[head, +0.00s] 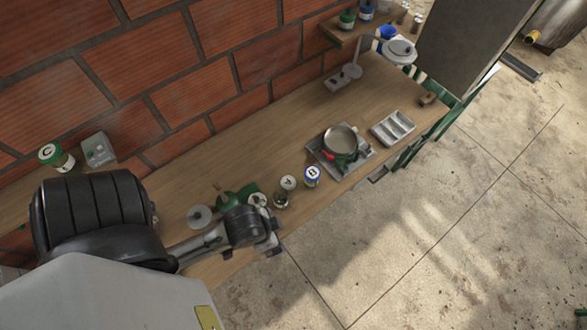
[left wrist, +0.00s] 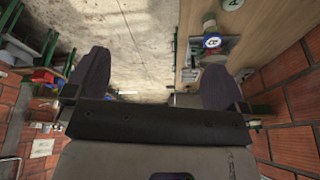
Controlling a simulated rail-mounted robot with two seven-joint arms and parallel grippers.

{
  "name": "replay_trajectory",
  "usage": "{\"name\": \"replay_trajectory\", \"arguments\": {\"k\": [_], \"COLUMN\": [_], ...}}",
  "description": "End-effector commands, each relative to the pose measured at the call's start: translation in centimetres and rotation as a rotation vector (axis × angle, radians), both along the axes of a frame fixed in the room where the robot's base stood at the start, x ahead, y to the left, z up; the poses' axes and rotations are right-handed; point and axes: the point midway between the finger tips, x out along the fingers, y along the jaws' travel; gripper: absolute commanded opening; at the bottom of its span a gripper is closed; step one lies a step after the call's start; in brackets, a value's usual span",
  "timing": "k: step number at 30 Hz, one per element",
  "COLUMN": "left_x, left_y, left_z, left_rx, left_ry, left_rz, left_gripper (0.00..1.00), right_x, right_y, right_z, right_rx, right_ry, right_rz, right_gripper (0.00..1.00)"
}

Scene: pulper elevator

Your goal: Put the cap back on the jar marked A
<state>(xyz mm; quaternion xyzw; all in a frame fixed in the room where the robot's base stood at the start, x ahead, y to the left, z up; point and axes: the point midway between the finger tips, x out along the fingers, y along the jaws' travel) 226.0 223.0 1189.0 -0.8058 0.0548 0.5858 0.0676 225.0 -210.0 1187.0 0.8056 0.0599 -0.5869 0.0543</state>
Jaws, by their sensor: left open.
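A round white disc marked A (head: 288,182) with a green rim, seemingly the cap, is on the wooden bench. Just in front of it is a small greenish jar (head: 281,200); I cannot tell clearly whether its mouth is bare. In the left wrist view the A disc (left wrist: 231,4) is at the top edge. My left gripper (head: 272,240) is over the bench's front edge, nearer than the jar and apart from it. In the left wrist view its fingers (left wrist: 155,76) are spread with nothing between them. My right gripper is not in view.
A jar marked B (head: 312,176) with a blue rim stands right of the A disc. Beyond are a pot (head: 341,143) on a tray and a grey compartment tray (head: 393,128). A jar marked C (head: 56,157) is far left. A brick wall (head: 190,75) backs the bench.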

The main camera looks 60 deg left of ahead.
Motion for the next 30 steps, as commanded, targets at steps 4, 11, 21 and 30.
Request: {"name": "replay_trajectory", "arguments": {"k": [4,11,21,30], "left_x": [0.0,-0.1,4.9,12.5], "left_y": [-0.2,-0.6,-1.7,4.6], "left_z": [0.0,-0.1,-7.8,-19.7], "left_rx": [-0.007,-0.016,0.072,0.289], "left_ry": [0.001,0.003,-0.034,0.008], "left_rz": [0.001,0.004,-0.612,-1.686], "left_gripper": [1.00,1.00,1.00,1.00], "right_x": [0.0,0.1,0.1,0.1], "right_y": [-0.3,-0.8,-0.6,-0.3], "right_z": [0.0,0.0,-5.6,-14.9], "right_rx": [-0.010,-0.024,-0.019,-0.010], "right_ry": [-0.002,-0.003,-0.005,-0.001], "right_rz": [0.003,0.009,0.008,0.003], "right_gripper": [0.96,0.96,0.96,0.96]}}
